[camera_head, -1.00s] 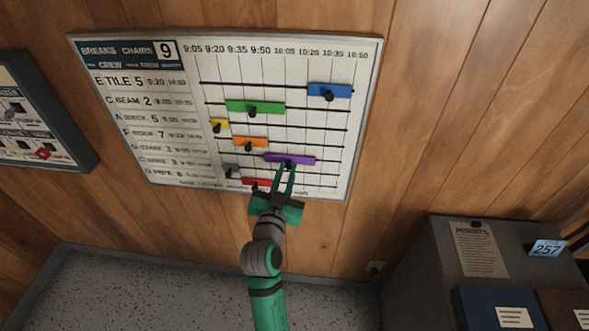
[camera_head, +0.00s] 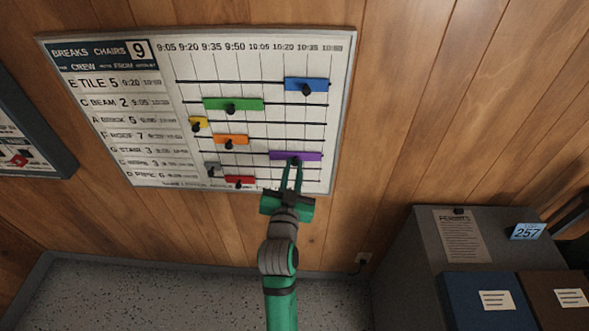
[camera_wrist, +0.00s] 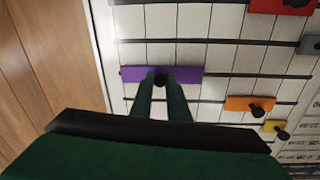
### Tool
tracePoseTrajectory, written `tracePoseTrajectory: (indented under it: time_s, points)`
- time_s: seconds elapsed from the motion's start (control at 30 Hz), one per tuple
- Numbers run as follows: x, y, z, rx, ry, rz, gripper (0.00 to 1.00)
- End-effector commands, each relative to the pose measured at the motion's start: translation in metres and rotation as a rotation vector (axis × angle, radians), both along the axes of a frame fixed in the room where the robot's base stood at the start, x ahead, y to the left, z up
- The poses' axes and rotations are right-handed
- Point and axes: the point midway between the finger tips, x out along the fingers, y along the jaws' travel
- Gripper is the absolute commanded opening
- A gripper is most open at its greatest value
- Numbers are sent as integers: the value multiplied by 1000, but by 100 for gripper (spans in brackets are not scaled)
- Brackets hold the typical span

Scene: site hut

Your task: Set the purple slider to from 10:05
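The purple slider (camera_head: 309,156) sits on its rail on the white wall board (camera_head: 345,100). Its left end is at about the grid line under the 10:05 label (camera_head: 259,47), as near as I can tell. My gripper (camera_head: 292,166) reaches up from below, its two fingers on either side of the slider's dark knob. The wrist view, which shows the board upside down, has the purple slider (camera_wrist: 190,75) with its knob (camera_wrist: 160,81) between the closed-in fingertips. The fingers hide part of the board below.
Other sliders on the board are blue (camera_head: 318,84), green (camera_head: 250,104), yellow (camera_head: 203,121), orange (camera_head: 238,140), grey (camera_head: 211,168) and red (camera_head: 240,180). A grey cabinet (camera_head: 405,260) and a blue binder (camera_head: 485,310) stand at lower right. A second board (camera_head: 45,150) hangs at left.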

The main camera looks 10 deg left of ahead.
Motion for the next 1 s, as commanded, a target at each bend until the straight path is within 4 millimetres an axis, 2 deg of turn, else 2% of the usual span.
tracePoseTrajectory:
  time_s: [0.03,0.1,0.47,0.57,1.0]
  points:
    - [1,-7,-1,-3,2,-14,22]
    - [1,-7,-1,-3,2,-13,34]
    - [-3,-4,-1,-2,1,-8,34]
    - [-12,-4,-1,-2,2,-8,34]
    - [-85,-6,-1,-3,4,-11,34]
